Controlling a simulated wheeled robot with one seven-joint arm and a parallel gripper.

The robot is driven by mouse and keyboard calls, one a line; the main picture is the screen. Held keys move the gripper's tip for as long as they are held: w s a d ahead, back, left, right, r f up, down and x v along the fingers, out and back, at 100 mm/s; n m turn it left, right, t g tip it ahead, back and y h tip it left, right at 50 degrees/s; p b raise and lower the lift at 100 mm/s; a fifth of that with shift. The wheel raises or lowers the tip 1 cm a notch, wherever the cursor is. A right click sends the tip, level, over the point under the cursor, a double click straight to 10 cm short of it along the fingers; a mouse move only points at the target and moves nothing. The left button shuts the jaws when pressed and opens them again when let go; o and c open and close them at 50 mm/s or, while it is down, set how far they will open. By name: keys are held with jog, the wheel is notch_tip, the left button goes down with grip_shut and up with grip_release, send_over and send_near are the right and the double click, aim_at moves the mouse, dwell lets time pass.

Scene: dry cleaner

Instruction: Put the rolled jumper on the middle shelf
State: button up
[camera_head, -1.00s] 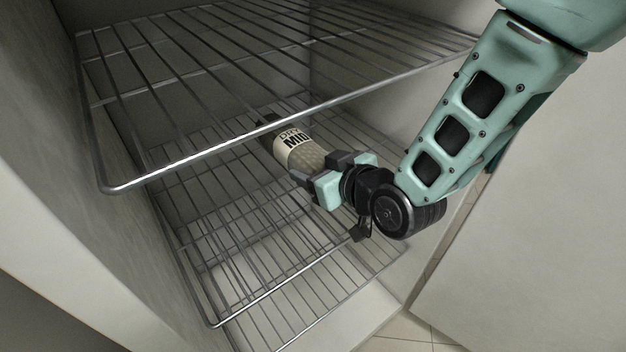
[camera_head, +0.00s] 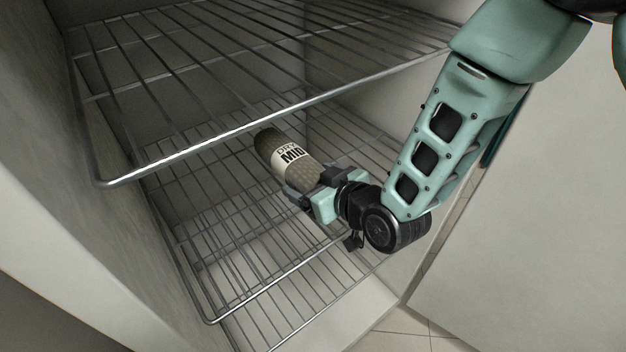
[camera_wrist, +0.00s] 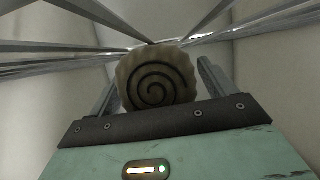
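The rolled jumper (camera_head: 290,153) is a ribbed, beige-brown roll with a pale band lettered "DRY" and "MID". My gripper (camera_head: 308,180) is at its near end, with the roll pointing away into the cabinet. In the wrist view the jumper's spiral end (camera_wrist: 156,82) sits between the two fingers (camera_wrist: 157,88), which appear closed on its sides. The roll is below the top wire shelf (camera_head: 200,142) and above the middle wire shelf (camera_head: 262,268). I cannot tell whether it touches the middle shelf.
A lower wire rack (camera_head: 318,308) shows beneath the middle shelf. The cabinet's left wall (camera_head: 75,225) and a pale panel on the right (camera_head: 530,220) flank the opening. The visible part of the middle shelf is bare. The top shelf's front bar is close above the roll.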

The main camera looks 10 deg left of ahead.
jog(key=shift+r, duration=0.15)
jog(key=v, duration=0.9)
jog(key=shift+s+d+r, duration=0.1)
jog(key=shift+r, duration=0.15)
jog(key=d+p, duration=0.1)
jog(key=p, duration=0.3)
jog(key=shift+s+r+p, duration=0.35)
jog(key=s+d+p, duration=0.1)
jog(key=p, duration=0.1)
jog(key=shift+p, duration=0.3)
jog(key=shift+w+a, duration=0.1)
